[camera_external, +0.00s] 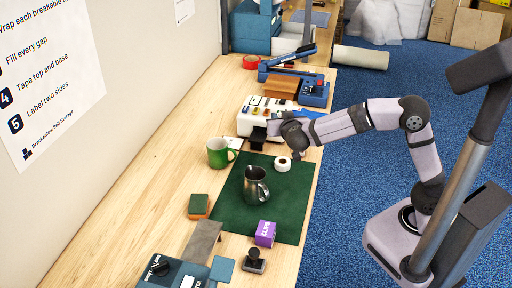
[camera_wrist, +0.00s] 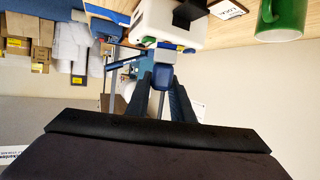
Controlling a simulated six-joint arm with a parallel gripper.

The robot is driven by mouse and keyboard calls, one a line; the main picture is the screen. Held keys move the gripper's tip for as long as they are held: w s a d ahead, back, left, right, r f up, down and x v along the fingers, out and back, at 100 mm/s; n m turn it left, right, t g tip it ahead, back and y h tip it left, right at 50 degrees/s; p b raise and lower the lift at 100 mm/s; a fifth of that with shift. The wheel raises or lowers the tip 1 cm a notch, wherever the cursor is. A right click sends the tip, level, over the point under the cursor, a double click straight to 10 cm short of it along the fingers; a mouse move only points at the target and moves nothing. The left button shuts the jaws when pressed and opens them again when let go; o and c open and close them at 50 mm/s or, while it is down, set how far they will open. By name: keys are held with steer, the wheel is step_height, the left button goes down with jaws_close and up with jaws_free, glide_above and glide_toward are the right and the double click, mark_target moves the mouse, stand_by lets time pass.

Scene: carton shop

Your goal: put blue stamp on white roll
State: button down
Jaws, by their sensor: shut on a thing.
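My gripper (camera_external: 274,128) is beside the white label machine, above the table, and points left in the external view. In the wrist view its two dark fingers (camera_wrist: 162,95) are shut on the blue stamp (camera_wrist: 160,77), which has a pale grey block at its far end. In the external view the stamp is hard to make out against the gripper. The white roll (camera_external: 283,164) sits on the green mat near its far right corner, below and slightly nearer than my gripper. The wrist view does not show the roll.
The white label machine (camera_external: 250,108) stands close to my gripper. A green mug (camera_external: 217,152), a metal jug (camera_external: 256,186), a purple box (camera_external: 265,233) and a dark stamp (camera_external: 254,262) stand nearer. The green mat (camera_external: 230,212) has bare areas around the jug.

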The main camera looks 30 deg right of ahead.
steer(key=f, duration=0.1)
steer(key=s+d+f, duration=0.1)
steer(key=f, duration=0.1)
steer(key=shift+s+f, duration=0.1)
steer(key=shift+s, duration=0.05)
steer(key=shift+f, duration=0.1)
glide_above(283, 161)
steer(key=shift+f+b, duration=0.3)
steer(key=shift+f, duration=4.6)
steer(key=shift+f, duration=0.2)
steer(key=c, duration=1.6)
jaws_free()
steer(key=shift+o, duration=0.2)
steer(key=shift+r, duration=0.1)
